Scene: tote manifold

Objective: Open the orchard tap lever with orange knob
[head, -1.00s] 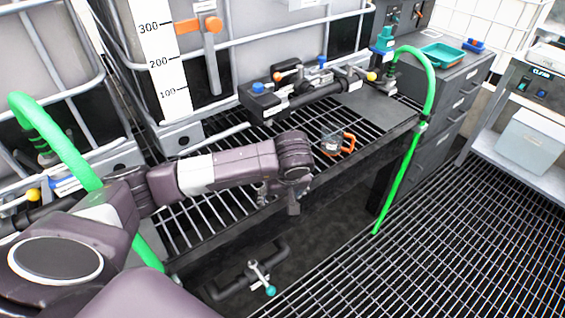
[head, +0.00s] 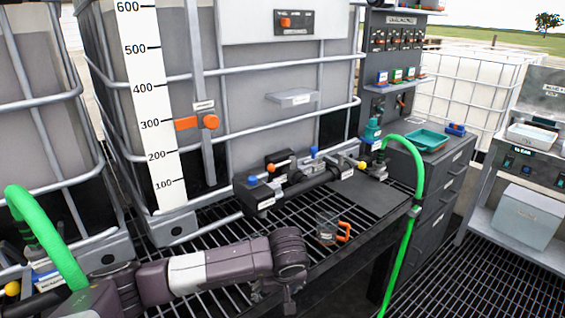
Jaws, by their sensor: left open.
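A lever with a small orange knob (head: 271,167) sits on the dark valve manifold (head: 300,185) in front of the middle tank. Its label is too small to read. A separate orange knob (head: 210,121) is on the upright bar beside the tank's white scale. My left gripper (head: 289,302) hangs below the end of my left arm at the bottom of the head view. It is open, lower than the manifold and apart from the orange-knob lever. Its fingers are small and partly hidden. My right gripper is not in view.
Blue knobs (head: 313,150) and a yellow knob (head: 361,165) are also on the manifold. A clear jug with an orange handle (head: 327,229) stands on the grate below it. A green hose (head: 413,200) hangs at the right, beside grey drawers (head: 435,185).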

